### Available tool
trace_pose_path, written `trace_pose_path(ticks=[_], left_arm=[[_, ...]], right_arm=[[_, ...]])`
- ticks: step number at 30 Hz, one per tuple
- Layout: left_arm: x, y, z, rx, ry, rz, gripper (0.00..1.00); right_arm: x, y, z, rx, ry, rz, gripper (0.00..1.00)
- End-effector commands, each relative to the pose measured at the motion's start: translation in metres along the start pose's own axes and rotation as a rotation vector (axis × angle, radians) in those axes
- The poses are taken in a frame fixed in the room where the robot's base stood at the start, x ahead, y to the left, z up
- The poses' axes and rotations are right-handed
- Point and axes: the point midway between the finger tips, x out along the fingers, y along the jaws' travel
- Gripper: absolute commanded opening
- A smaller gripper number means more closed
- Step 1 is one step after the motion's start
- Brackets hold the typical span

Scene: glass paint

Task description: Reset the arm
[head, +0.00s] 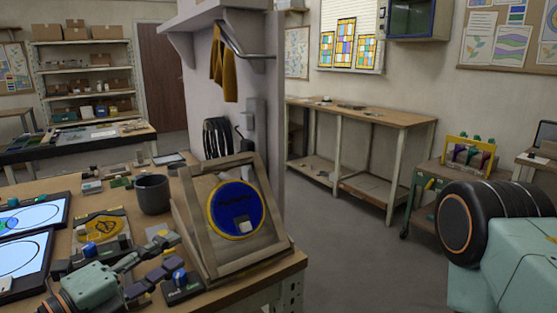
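My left gripper (172,254) reaches in from the lower left, low over the wooden worktable (120,205). Its two fingers look apart, with nothing visible between them. The fingertips are just left of a tilted wooden easel (188,235), and I cannot tell if they touch anything. On the easel is a round blue glass panel (240,198) with a yellow rim and a small pale patch near its lower edge. My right gripper is not in view.
A dark mug (152,194) stands behind my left gripper. A yellow piece (99,228) and tablets with lit screens (26,257) lie to the left. Small dark blocks with blue tops (182,286) sit around the gripper. Open floor (350,255) lies right of the table.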

Motion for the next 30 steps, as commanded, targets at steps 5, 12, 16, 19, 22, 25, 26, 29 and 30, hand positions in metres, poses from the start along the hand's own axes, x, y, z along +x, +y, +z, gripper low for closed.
trace_pose_path(ticks=[5, 12, 16, 19, 22, 25, 26, 29, 30], left_arm=[[-0.003, 0.049, -0.007, -0.229, -0.01, 0.166, 0.36], [-0.029, 0.145, -0.03, -0.697, -0.141, 0.495, 0.36], [-0.056, 0.198, -0.047, -0.96, -0.294, 0.671, 0.36], [-0.081, 0.234, -0.061, -1.143, -0.446, 0.787, 0.36], [-0.11, 0.266, -0.076, -1.306, -0.627, 0.882, 0.36], [-0.141, 0.294, -0.091, -1.445, -0.832, 0.952, 0.36], [-0.15, 0.301, -0.096, -1.482, -0.898, 0.965, 0.36], [-0.183, 0.323, -0.111, -1.587, -1.126, 0.993, 0.36], [-0.195, 0.329, -0.116, -1.619, -1.212, 0.993, 0.36]], right_arm=[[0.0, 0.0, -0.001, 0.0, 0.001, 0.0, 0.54], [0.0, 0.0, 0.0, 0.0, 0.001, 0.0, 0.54], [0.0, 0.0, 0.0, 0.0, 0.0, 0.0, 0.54], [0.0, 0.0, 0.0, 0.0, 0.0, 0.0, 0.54], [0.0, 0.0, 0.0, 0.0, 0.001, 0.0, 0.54], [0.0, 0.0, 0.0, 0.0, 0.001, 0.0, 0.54], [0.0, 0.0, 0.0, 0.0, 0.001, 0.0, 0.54], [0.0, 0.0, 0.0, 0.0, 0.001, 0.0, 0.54], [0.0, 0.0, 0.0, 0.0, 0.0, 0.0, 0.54]])
